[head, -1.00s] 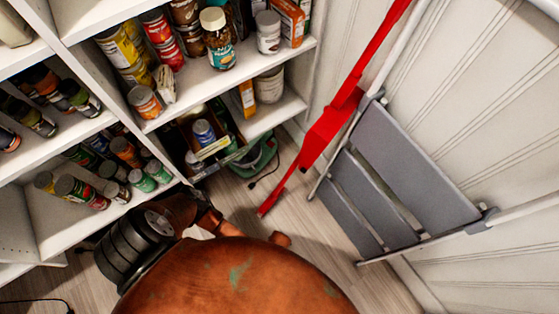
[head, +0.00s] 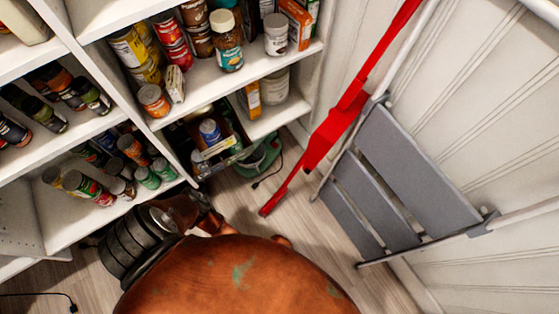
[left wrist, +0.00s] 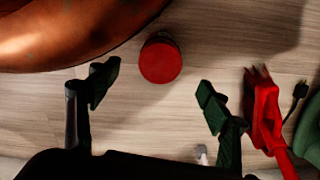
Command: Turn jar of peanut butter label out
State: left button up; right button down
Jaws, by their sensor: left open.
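No jar can be surely read as peanut butter. A brown jar with a pale cap and teal label (head: 228,45) stands on the upper shelf in the head view, its label partly facing me. In the left wrist view, a round red lid on a dark container (left wrist: 160,60) shows from above over the wooden floor. My left gripper (left wrist: 157,95) is open and empty, its two dark fingers wide apart, with the red lid beyond and between them. In the head view its fingers cannot be made out. My right gripper is not in view.
White corner shelves (head: 285,118) hold several cans and jars. A large orange-brown rounded surface (head: 230,275) fills the bottom middle. A red long-handled tool (head: 330,130) and a grey folded step ladder (head: 415,165) lean at the right wall. Some floor (head: 300,225) is clear between.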

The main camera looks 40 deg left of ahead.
pick_arm(q)
jog(key=shift+r, duration=0.1)
notch_tip(320, 180, up, 12)
dwell(0.6)
